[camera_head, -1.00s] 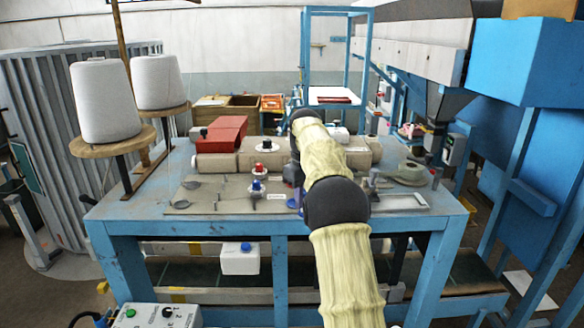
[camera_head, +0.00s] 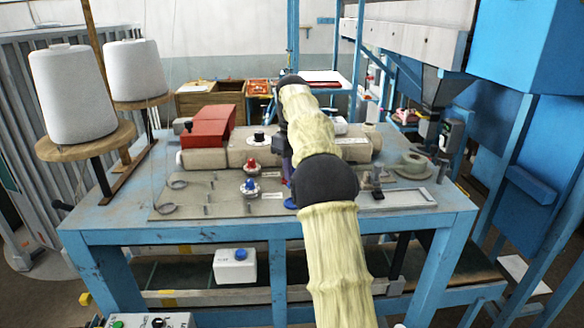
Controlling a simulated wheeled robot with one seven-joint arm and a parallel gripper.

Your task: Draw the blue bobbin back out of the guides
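A small blue piece (camera_head: 290,203), which may be the blue bobbin, shows on the table at the left edge of my arm's dark elbow. The rest of it is hidden. A blue knob on a white base (camera_head: 250,187) stands on the grey plate (camera_head: 215,206), with a red knob on a similar base (camera_head: 250,165) behind it. Short upright pins stand around them on the plate; I cannot tell which are the guides. My gripper (camera_head: 287,172) points down just right of the knobs, mostly hidden behind my arm. Its fingers and anything between them cannot be made out.
A beige machine body (camera_head: 210,159) with a red block (camera_head: 208,122) lies across the back of the blue table (camera_head: 130,220). Two white thread cones (camera_head: 70,95) stand at the left. A flat grey frame (camera_head: 395,198) and a tape roll (camera_head: 414,160) lie at the right.

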